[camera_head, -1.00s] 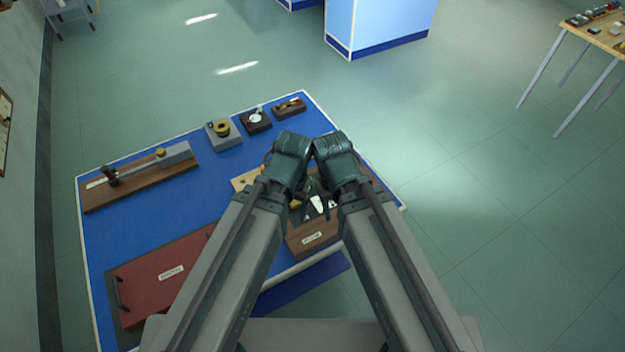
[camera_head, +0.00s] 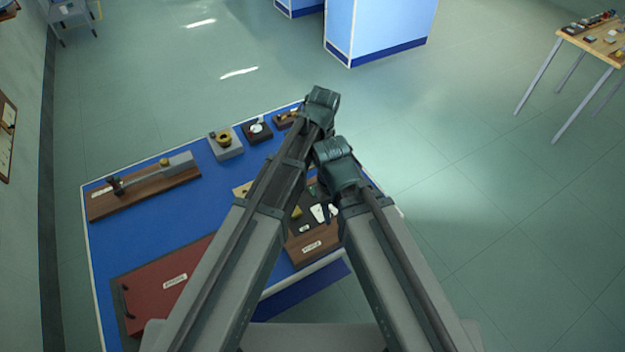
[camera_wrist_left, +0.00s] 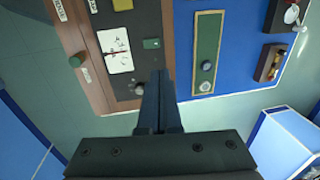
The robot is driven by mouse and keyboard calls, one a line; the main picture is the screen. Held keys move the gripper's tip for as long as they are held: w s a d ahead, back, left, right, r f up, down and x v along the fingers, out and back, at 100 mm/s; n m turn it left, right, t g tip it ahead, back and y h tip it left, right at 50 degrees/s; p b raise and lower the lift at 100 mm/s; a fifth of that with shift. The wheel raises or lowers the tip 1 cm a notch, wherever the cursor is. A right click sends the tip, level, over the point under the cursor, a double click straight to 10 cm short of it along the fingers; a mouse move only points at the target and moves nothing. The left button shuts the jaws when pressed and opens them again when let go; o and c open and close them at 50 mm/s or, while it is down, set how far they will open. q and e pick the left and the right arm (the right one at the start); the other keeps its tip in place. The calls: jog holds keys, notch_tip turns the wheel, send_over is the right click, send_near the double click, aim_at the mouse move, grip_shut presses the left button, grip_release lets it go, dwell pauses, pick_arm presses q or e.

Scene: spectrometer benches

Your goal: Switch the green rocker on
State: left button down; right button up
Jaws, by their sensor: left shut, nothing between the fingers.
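My left gripper (camera_wrist_left: 160,78) is shut and empty. In the head view the box (camera_head: 312,250) is partly covered by my arms. My right arm's wrist (camera_head: 335,160) is above the box; its fingers are not clear enough to judge.
On the panel are a white marked plate (camera_wrist_left: 115,50) and a dark knob (camera_wrist_left: 139,89). A wooden board with a green strip (camera_wrist_left: 207,40) lies beside the box. A red-lidded case (camera_head: 165,280) and several instruments lie on the blue bench (camera_head: 150,230).

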pick_arm(q)
jog(key=shift+f, duration=0.15)
pick_arm(e)
jog(key=shift+f, duration=0.2)
pick_arm(q)
jog(key=f+b, duration=0.4)
jog(key=w+f+b, duration=0.1)
jog(key=f+b, duration=0.3)
jog(key=b, duration=0.1)
jog(key=a+f+b, duration=0.1)
jog(key=f+b, duration=0.3)
jog(key=f, duration=0.1)
jog(key=shift+w+f, duration=0.1)
jog(key=shift+w, duration=0.2)
pick_arm(e)
send_near(333, 244)
jog(key=f, duration=0.3)
jog(key=d+f, duration=0.1)
jog(key=f, duration=0.1)
jog(key=shift+s+f, duration=0.15)
jog(key=shift+f, duration=0.05)
pick_arm(q)
jog(key=shift+f+b, duration=0.2)
jog(key=shift+b, duration=0.25)
pick_arm(e)
jog(key=shift+f, duration=0.2)
pick_arm(q)
jog(key=shift+w, duration=0.1)
